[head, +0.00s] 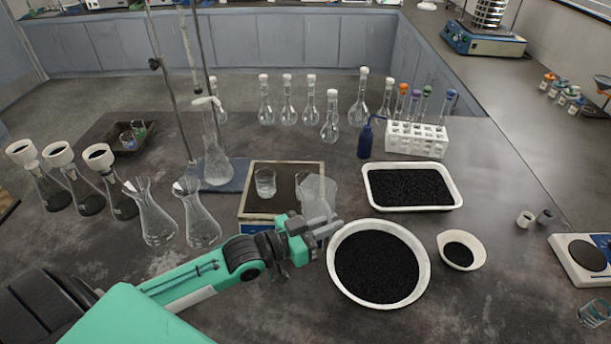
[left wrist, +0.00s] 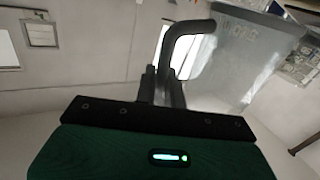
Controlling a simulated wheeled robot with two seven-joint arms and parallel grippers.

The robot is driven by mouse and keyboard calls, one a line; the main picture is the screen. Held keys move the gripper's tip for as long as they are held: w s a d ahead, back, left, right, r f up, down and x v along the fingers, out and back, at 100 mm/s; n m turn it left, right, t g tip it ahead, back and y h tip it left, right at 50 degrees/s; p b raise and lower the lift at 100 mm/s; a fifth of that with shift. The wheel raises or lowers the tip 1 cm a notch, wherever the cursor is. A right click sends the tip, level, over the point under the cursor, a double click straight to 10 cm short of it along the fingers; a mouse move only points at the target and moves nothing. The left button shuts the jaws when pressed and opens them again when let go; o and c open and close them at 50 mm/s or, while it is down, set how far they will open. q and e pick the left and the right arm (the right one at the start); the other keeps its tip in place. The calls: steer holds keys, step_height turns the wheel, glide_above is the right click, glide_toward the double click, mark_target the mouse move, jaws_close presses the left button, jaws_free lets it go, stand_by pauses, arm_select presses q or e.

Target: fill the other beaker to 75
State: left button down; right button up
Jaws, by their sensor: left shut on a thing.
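A small clear glass beaker (head: 265,183) stands upright on the left part of a low platform (head: 254,214) with a pale rim and blue front. Its graduations and level are too small to read. My left gripper (head: 322,228) is shut on the handle of a translucent jug (head: 317,195). The jug is just right of the beaker, over the platform's right edge, and apart from the beaker. The left wrist view shows the jug's grey wall (left wrist: 250,55) and its curved handle (left wrist: 190,27) at the fingers. I cannot tell what the jug contains. My right gripper is out of view.
A round bowl of black grains (head: 376,262) lies close right of my left gripper, with a black-filled tray (head: 412,186) behind. Two conical flasks (head: 198,222) stand left of the platform. A stand holds a tall flask (head: 216,165) behind.

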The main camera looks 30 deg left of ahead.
mark_target(324, 201)
arm_select(q)
steer(key=shift+w+a+r+n+p, duration=0.15)
steer(key=shift+r+n+p, duration=0.05)
steer(key=shift+r, duration=0.15)
steer(key=shift+w+a+r+n+p, duration=0.1)
steer(key=shift+w+r+n+p, duration=0.1)
steer(key=shift+r, duration=0.15)
steer(key=shift+w+a+r+n+p, duration=0.4)
steer(key=shift+w+a+r+n, duration=0.25)
steer(key=shift+n, duration=0.35)
steer(key=shift+w+a+r+n+g, duration=0.4)
steer(key=shift+w+r+n, duration=0.05)
steer(key=shift+n, duration=0.15)
steer(key=w+a+r+n, duration=0.1)
steer(key=w+a+r+n+p, duration=0.1)
steer(key=r+n, duration=0.1)
steer(key=shift+w+a+g, duration=0.2)
steer(key=shift+w+g, duration=0.05)
steer(key=shift+g, duration=0.15)
steer(key=shift+n, duration=0.3)
steer(key=shift+w, duration=0.1)
steer(key=shift+w+a+r+n+g+p, duration=0.2)
steer(key=shift+w+a+r+n+p, duration=0.15)
steer(key=shift+r+n+p, duration=0.2)
steer(key=shift+w+a+r+n+g+p, duration=0.2)
steer(key=shift+w+a+r+n+p, duration=0.2)
steer(key=shift+n+p, duration=0.2)
stand_by(3.4)
